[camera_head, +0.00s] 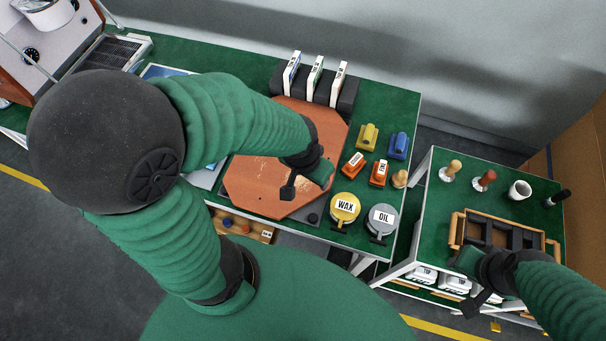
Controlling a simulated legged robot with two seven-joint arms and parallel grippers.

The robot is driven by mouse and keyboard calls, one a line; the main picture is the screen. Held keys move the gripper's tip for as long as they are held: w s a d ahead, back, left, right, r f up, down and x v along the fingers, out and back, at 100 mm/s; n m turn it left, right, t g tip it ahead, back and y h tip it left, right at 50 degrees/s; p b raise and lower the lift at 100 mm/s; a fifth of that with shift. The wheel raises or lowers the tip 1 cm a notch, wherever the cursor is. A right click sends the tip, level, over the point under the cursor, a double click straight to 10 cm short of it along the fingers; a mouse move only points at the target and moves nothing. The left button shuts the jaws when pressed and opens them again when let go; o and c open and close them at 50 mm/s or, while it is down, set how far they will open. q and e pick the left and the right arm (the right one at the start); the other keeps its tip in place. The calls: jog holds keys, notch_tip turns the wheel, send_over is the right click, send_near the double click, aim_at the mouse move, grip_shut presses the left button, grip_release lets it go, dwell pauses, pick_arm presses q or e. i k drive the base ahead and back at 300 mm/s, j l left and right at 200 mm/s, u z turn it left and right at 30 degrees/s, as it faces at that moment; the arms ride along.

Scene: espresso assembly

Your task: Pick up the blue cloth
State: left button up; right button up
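No blue cloth can be clearly made out. A light blue flat thing (163,71) with a pale border lies on the green table at the left. My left arm covers much of it, and I cannot tell whether it is cloth. My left gripper (306,185) is over the brown board (258,188), its finger parts spread and nothing visible between them. My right gripper (470,282) is at the near left side of the wooden tray (500,220) on the right table. It also looks spread and empty.
On the board's right stand yellow (367,137), blue (398,145) and orange blocks (353,163), plus WAX (345,207) and OIL tins (382,218). A black rack (348,97) is behind. A gap separates the tables. Tampers and a white cup (519,190) stand at right.

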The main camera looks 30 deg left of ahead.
aim_at(399, 145)
jog(key=k, duration=0.4)
jog(key=j+z, duration=0.1)
jog(key=z, duration=0.3)
jog(key=k+z, duration=0.1)
jog(key=z, duration=0.25)
jog(key=k+j+z, duration=0.1)
jog(key=z, duration=0.3)
jog(key=k+z, duration=0.1)
jog(key=z, duration=0.25)
jog(key=j, duration=0.4)
jog(key=i+j, duration=0.1)
jog(key=j, duration=0.3)
